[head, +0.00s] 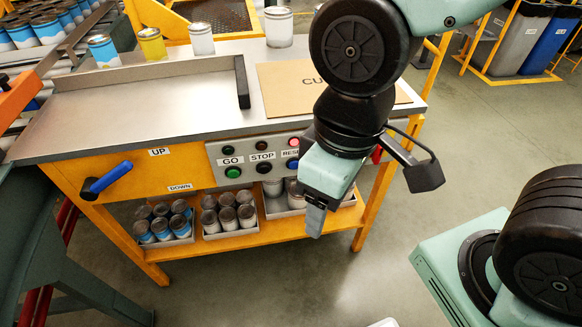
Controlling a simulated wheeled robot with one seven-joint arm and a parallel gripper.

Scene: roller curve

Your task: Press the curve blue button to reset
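The blue button (292,164) sits at the right end of the control panel (222,152), under a partly hidden RESET label (290,153). A red round light or button (294,142) is above that label. My gripper (315,218) points down in front of the panel, below and to the right of the blue button. It looks apart from the button, though the gap is hard to judge. Its fingers overlap from this side, so open or shut does not show. My arm hides the panel's right end.
A green button (233,172) under GO and a black button (263,167) under STOP are left of the blue one. A blue-handled lever (110,177) sticks out further left. Trays of cans stand on the lower shelf (220,240). Cardboard (285,85) lies on the tabletop.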

